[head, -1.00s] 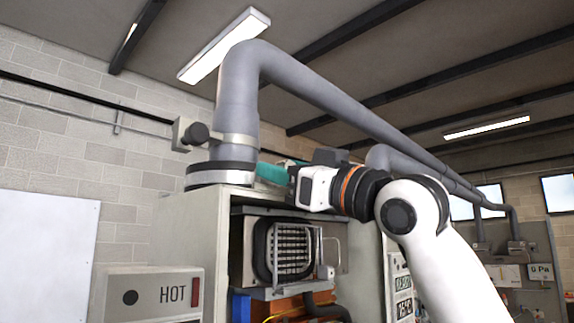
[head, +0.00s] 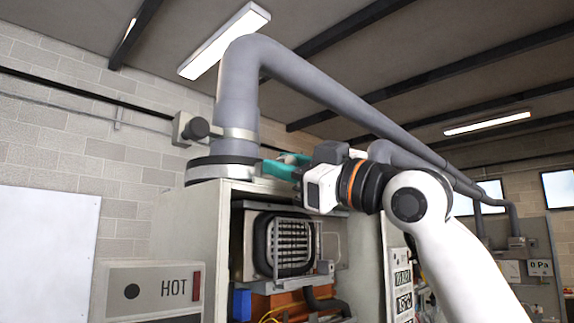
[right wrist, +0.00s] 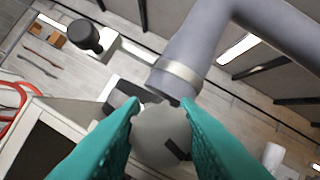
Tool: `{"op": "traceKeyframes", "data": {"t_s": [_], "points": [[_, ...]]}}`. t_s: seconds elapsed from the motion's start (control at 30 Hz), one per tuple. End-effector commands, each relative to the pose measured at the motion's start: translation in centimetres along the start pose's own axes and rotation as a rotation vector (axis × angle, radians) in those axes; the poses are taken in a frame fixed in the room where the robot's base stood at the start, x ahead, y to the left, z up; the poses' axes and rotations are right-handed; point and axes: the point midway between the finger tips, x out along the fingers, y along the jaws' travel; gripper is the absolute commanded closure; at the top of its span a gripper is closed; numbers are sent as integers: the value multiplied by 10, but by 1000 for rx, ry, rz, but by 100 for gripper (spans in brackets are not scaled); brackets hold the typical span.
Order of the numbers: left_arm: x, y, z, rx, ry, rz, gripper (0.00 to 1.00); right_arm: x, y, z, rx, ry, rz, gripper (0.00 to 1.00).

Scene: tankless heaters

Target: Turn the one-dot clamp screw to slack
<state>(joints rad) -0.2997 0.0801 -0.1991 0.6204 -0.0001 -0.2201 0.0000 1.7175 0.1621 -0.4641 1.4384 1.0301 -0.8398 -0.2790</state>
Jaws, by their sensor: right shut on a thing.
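My right gripper (head: 272,168) reaches in from the right to the clamp collar (head: 222,166) at the foot of the grey flue pipe, on top of the heater cabinet. Its teal fingers show in the right wrist view (right wrist: 163,106), shut on a round grey piece (right wrist: 158,138) with a dark mark on it, which I take for the clamp screw. The fingers partly cover this piece. I cannot make out a dot on it. My left gripper is not in view.
The grey flue pipe (head: 237,95) rises from the cabinet (head: 172,235) and bends right along the ceiling. A dark round knob on a bracket (head: 190,130) stands beside the pipe. The cabinet front is open, showing a finned heat exchanger (head: 290,245). A panel marked HOT (head: 155,290) is lower left.

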Motion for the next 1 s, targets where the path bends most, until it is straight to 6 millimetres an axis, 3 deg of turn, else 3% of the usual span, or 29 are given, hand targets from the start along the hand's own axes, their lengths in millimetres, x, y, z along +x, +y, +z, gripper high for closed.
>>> {"op": "traceKeyframes", "data": {"t_s": [0.5, 1.0], "points": [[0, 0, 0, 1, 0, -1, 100, 0, 0, 0, -300, -13, 119, 95], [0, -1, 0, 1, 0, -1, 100, 0, 0, 0, -356, -17, 141, 95]]}}
